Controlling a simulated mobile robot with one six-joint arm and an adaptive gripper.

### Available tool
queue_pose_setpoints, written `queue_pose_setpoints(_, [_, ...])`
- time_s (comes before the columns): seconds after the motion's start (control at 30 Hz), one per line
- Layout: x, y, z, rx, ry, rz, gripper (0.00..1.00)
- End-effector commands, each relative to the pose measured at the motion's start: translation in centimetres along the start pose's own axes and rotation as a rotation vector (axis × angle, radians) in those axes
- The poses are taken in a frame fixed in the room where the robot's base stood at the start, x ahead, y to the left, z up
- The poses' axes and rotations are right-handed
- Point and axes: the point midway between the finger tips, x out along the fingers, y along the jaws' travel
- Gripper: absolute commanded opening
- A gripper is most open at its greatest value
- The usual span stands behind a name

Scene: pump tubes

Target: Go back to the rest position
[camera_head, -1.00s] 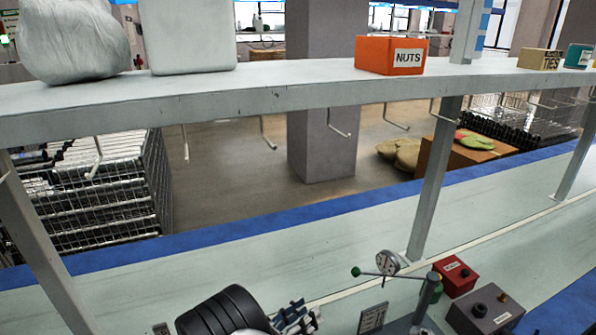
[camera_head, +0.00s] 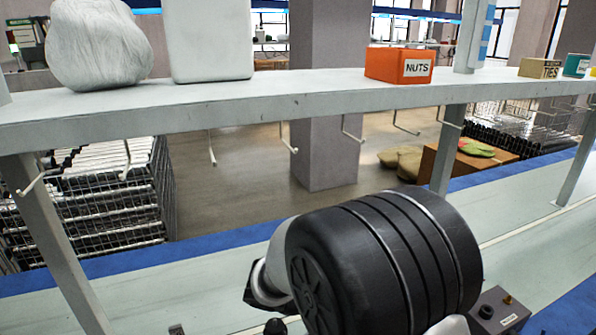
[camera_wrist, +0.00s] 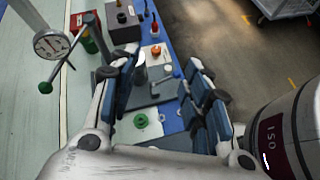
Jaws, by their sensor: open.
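My gripper (camera_wrist: 160,72) shows in the wrist view, with its two blue-padded fingers spread apart and nothing held between them. Beyond and below it, a blue and grey work surface carries small parts, among them a green ring (camera_wrist: 141,120), a pale ring (camera_wrist: 180,112) and an orange-topped piece (camera_wrist: 156,51). A grey cylinder shows near the left finger, partly hidden by it. In the head view my black arm joint fills the bottom centre, and the gripper is hidden.
A dial gauge (camera_wrist: 51,44) with a green-knobbed lever stands left of the gripper. A dark box (camera_wrist: 122,22) is behind it; it also shows in the head view (camera_head: 494,310). A shelf (camera_head: 300,105) with hooks crosses the head view, bearing an orange NUTS box (camera_head: 398,66).

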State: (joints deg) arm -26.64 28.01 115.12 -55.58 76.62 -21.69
Motion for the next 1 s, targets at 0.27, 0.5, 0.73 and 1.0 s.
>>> queue_pose_setpoints(0.27, [-0.9, -7.5, 6.8, 0.5, 0.316, -0.26, 0.44])
queue_pose_setpoints(0.5, [-3.5, -13.0, 9.1, 0.943, 0.586, -0.449, 0.44])
queue_pose_setpoints(0.73, [-6.5, -16.1, 9.8, 1.32, 0.826, -0.585, 0.44])
queue_pose_setpoints(1.0, [-8.1, -17.0, 10.0, 1.503, 0.954, -0.646, 0.44])
